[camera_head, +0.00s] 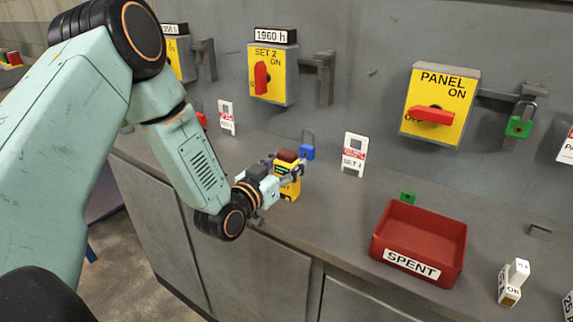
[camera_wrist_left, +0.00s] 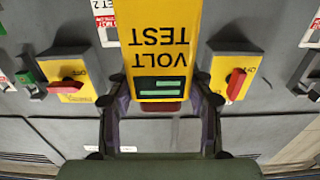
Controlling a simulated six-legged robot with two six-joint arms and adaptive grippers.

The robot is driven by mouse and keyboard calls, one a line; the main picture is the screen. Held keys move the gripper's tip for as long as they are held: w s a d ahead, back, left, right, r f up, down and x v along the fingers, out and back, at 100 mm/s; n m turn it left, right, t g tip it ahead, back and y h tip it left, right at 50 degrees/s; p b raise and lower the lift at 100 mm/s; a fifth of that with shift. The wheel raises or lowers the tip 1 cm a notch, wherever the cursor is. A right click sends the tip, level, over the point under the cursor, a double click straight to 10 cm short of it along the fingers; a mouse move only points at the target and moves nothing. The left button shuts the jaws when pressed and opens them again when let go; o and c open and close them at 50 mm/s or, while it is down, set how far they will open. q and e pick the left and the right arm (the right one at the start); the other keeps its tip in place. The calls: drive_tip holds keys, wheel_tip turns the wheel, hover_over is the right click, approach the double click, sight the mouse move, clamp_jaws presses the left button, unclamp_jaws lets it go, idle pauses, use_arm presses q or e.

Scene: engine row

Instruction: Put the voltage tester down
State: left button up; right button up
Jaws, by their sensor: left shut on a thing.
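In the left wrist view the tester (camera_wrist_left: 160,45) shows "VOLT TEST" upside down and a dark display with green bars. The gripper's fingers (camera_wrist_left: 160,88) lie on both sides of it there. I cannot tell whether the tester's base touches the grey counter (camera_head: 335,213). My right gripper is not in view.
A blue padlock (camera_head: 307,152) and a white tag (camera_head: 354,154) are behind the tester. A white OK block (camera_head: 510,285) stands far right. Counter between tester and tray is clear.

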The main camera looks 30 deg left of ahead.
use_arm(q)
drive_tip(key=shift+d, duration=0.1)
drive_tip(key=o, duration=1.2)
drive_tip(key=shift+s+d, duration=0.1)
drive_tip(key=shift+d, duration=0.05)
drive_tip(key=shift+o, duration=1.2)
drive_tip(key=shift+f, duration=0.1)
drive_tip(key=shift+s+r, duration=0.1)
drive_tip(key=shift+r, duration=0.2)
drive_tip(key=s+p, duration=0.1)
drive_tip(key=s, duration=0.5)
drive_tip(key=s+a+p, duration=0.1)
drive_tip(key=s, duration=0.3)
drive_tip(key=shift+p, duration=0.3)
drive_tip(key=shift+s+f, duration=0.1)
drive_tip(key=shift+s, duration=0.8)
